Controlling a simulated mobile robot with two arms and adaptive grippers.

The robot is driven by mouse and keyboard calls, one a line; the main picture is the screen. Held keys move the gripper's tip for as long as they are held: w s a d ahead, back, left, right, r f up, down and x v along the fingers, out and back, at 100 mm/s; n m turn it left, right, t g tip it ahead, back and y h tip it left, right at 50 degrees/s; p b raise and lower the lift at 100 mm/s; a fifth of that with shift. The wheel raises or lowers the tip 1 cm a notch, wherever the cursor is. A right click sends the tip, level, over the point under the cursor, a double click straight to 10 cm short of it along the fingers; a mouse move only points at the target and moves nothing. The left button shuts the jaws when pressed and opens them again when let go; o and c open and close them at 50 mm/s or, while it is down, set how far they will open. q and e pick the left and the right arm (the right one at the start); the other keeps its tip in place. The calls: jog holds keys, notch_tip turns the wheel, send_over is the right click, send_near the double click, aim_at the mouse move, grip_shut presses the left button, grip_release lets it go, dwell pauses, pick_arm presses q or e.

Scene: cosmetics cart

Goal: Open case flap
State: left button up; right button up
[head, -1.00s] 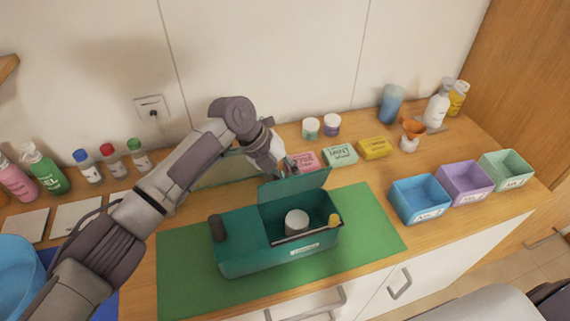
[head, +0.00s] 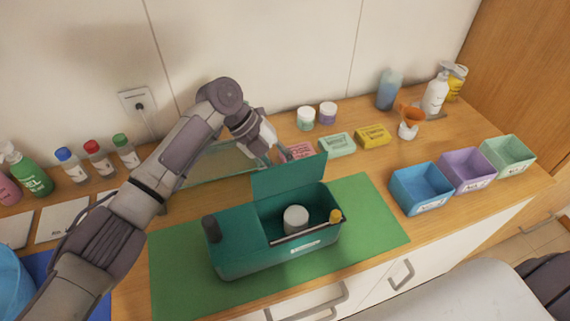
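The teal case (head: 240,259) stands on a green mat (head: 375,223). Its flap (head: 288,178) on the right half stands raised at the back edge, and the compartment under it is open. A white-topped round jar (head: 296,218) sits inside, and a small yellow knob (head: 336,215) is at the right end of the front edge. My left gripper (head: 274,157) is just behind and above the flap's top edge. Its fingertips are partly hidden, so I cannot tell whether it is open or touching the flap. My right gripper is not in view.
Pink, green and yellow soap boxes (head: 337,144) and two small jars (head: 306,117) stand behind. Blue, purple and green bins (head: 421,190) stand at the right. Several bottles (head: 97,158) stand at the back left. The mat's right part is clear.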

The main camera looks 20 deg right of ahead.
pick_arm(q)
jog(key=o, duration=0.4)
jog(key=shift+f, duration=0.15)
jog(key=shift+o, duration=0.2)
jog(key=v, duration=1.2)
